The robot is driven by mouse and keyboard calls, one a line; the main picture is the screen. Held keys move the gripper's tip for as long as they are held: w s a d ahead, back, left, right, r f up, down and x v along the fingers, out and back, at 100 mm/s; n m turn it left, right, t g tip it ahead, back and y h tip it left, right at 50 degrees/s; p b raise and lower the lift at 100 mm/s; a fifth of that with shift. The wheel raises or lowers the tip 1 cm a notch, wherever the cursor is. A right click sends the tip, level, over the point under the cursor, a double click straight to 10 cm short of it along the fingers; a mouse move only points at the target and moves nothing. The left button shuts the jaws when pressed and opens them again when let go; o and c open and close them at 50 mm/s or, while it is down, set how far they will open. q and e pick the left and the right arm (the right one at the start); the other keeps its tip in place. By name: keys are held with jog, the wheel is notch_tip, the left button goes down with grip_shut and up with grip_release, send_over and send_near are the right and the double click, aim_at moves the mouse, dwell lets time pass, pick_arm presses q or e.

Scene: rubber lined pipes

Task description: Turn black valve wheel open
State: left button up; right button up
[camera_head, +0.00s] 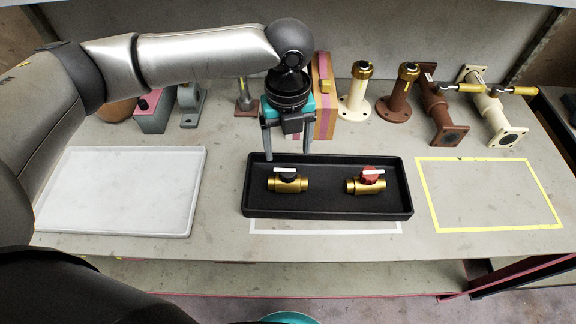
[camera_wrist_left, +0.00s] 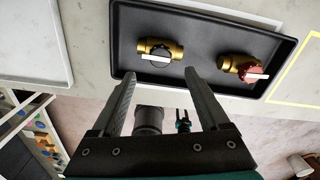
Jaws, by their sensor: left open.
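The black-wheel valve (camera_head: 288,184) is a brass fitting with a black wheel and a white bar on top. It lies at the left in a black tray (camera_head: 330,212) and also shows in the left wrist view (camera_wrist_left: 158,50). A similar brass valve with a red wheel (camera_head: 368,180) lies at the right in the same tray. My left gripper (camera_head: 288,153) is open and empty, pointing down above the tray's back edge, just behind the black-wheel valve and apart from it. A small teal and dark pronged part in the left wrist view may be my right gripper (camera_wrist_left: 183,116).
A white tray (camera_head: 120,190) is at the left. A yellow outlined area (camera_head: 490,195) at the right is empty. Brown and cream flanged pipes (camera_head: 440,105) stand along the back right. A striped block (camera_head: 324,95) stands behind my left gripper.

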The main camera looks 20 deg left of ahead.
aim_at(288, 170)
pick_arm(q)
notch_tip(288, 170, down, 7)
jog(key=shift+f+b, duration=0.1)
jog(key=shift+b, duration=0.35)
grip_shut()
dwell(0.5)
